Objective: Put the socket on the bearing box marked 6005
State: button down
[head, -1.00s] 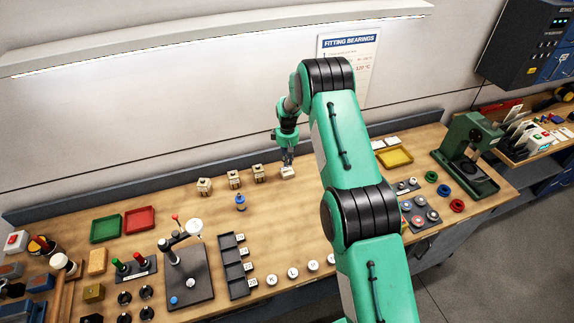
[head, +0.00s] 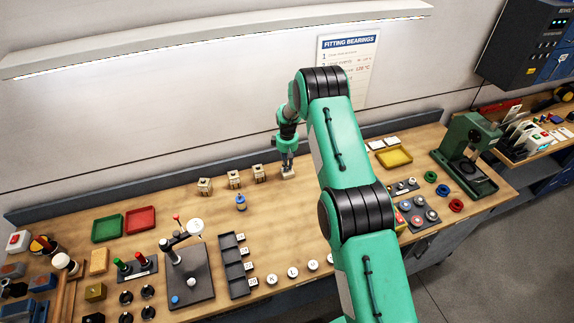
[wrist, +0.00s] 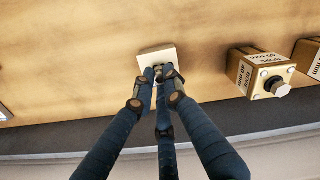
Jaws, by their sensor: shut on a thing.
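My gripper (head: 287,166) points down over a pale block (head: 288,174) at the right end of a row of blocks at the back of the bench. In the wrist view my fingers (wrist: 163,76) are closed round a small grey part on top of this pale block (wrist: 152,53). My fingers hide most of the grey part, so I cannot tell its shape. Three similar boxes stand to the left in the head view, one of them this box (head: 259,172). In the wrist view a box (wrist: 246,72) has a grey knob and a bore label reading 40 mm. I cannot read 6005 anywhere.
A blue knobbed piece (head: 240,202) stands in front of the row. Green (head: 105,228) and red (head: 139,220) trays lie left, a yellow tray (head: 394,157) right. A dark stand (head: 187,275) is at the front. The middle of the bench is fairly clear.

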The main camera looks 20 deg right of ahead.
jog(key=shift+f, duration=0.15)
jog(key=c, duration=1.8)
grip_release()
notch_tip(320, 180, up, 12)
jog(key=b, duration=0.2)
jog(key=shift+r, duration=0.25)
